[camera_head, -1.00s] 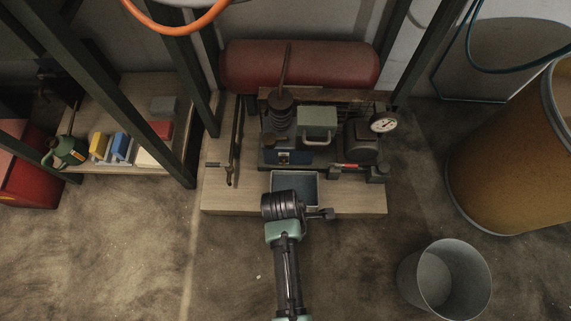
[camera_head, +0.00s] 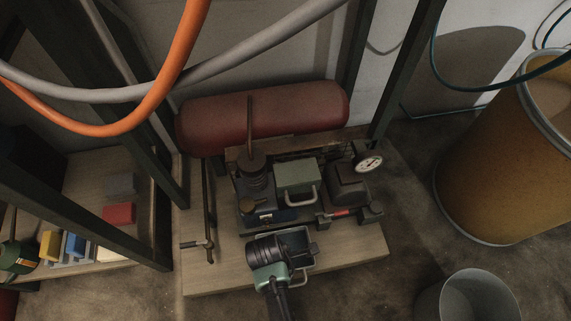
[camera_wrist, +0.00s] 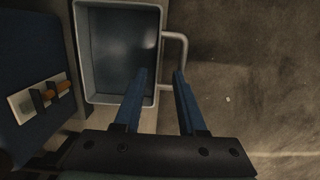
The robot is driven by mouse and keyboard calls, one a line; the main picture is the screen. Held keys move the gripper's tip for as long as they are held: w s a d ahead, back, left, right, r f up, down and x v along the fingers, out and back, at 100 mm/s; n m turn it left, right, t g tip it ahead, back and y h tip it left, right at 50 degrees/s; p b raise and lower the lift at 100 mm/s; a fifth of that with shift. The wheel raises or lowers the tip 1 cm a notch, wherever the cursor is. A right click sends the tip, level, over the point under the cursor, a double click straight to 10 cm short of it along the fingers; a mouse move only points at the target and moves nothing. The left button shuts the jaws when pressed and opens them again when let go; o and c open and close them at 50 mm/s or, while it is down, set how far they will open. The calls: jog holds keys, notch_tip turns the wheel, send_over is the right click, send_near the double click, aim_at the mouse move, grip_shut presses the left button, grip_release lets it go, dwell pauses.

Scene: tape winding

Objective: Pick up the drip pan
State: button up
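The drip pan (camera_head: 300,262) is a small grey-blue open tray on the wooden base, in front of the compressor machinery. My wrist and gripper cover much of it in the head view. In the wrist view the pan (camera_wrist: 118,98) lies at the upper middle, empty, with a light bar handle (camera_wrist: 184,48) on its right side. My gripper (camera_wrist: 161,72) is open, with two blue fingers apart and nothing seen held between them.
The compressor (camera_head: 297,178) stands just behind the pan, with a red tank (camera_head: 265,118) behind it. A metal bucket (camera_head: 470,300) and a large orange-brown drum (camera_head: 490,160) stand at right. An orange hose (camera_head: 165,85) hangs at upper left. Floor between base and bucket is clear.

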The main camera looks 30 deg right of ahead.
jog(key=shift+d+f+b, duration=0.2)
jog(key=shift+f+b, duration=0.7)
jog(key=shift+d+f+b, duration=0.25)
jog(key=shift+f+b, duration=0.65)
jog(key=shift+f, duration=0.05)
jog(key=shift+d+f+b, duration=0.2)
jog(key=shift+f+b, duration=0.7)
jog(key=shift+r, duration=0.1)
grip_shut()
